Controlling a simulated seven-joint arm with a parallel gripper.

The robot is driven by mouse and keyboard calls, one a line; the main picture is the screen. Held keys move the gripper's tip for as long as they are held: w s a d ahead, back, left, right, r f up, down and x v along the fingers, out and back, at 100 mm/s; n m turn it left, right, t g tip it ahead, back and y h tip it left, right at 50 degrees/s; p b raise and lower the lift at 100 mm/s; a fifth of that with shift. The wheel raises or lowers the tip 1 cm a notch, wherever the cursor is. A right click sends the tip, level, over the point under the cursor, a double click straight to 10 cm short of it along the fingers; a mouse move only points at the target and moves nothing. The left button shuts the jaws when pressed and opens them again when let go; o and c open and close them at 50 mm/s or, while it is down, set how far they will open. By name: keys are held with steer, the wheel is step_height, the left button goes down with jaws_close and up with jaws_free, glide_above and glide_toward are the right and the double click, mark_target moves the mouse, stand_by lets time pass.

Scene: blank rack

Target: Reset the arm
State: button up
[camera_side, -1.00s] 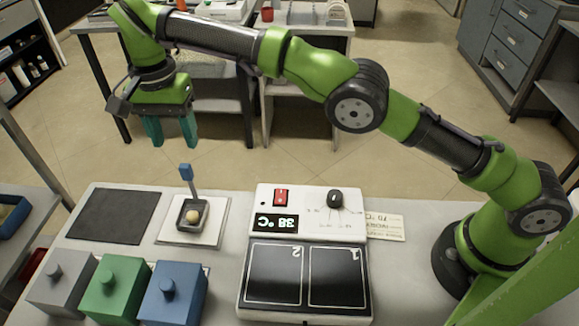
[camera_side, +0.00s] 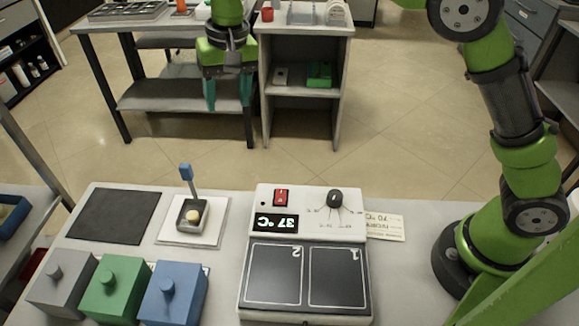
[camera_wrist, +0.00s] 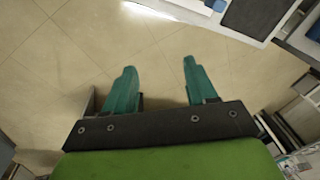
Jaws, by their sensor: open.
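My gripper (camera_side: 228,92) is open and empty, with its teal fingers pointing down. In the side view it hangs high, beyond the far edge of the work table. In the wrist view my gripper (camera_wrist: 160,85) shows its two fingers well apart with only floor between them. My arm rises from its base at the right of the table and bends up past the top of the picture. Nothing touches the fingers.
Shelves stand behind.

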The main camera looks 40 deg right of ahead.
steer(key=s+d+r+t, duration=0.1)
steer(key=s+d+t, duration=0.2)
steer(key=s+d, duration=0.6)
steer(key=s+d+r+t+y, duration=0.1)
steer(key=s+d+t, duration=0.2)
steer(key=s+d, duration=0.5)
steer(key=s, duration=0.7)
steer(key=shift+s+d+r+m, duration=0.3)
steer(key=shift+s+d+r, duration=0.05)
steer(key=shift+d+r, duration=0.05)
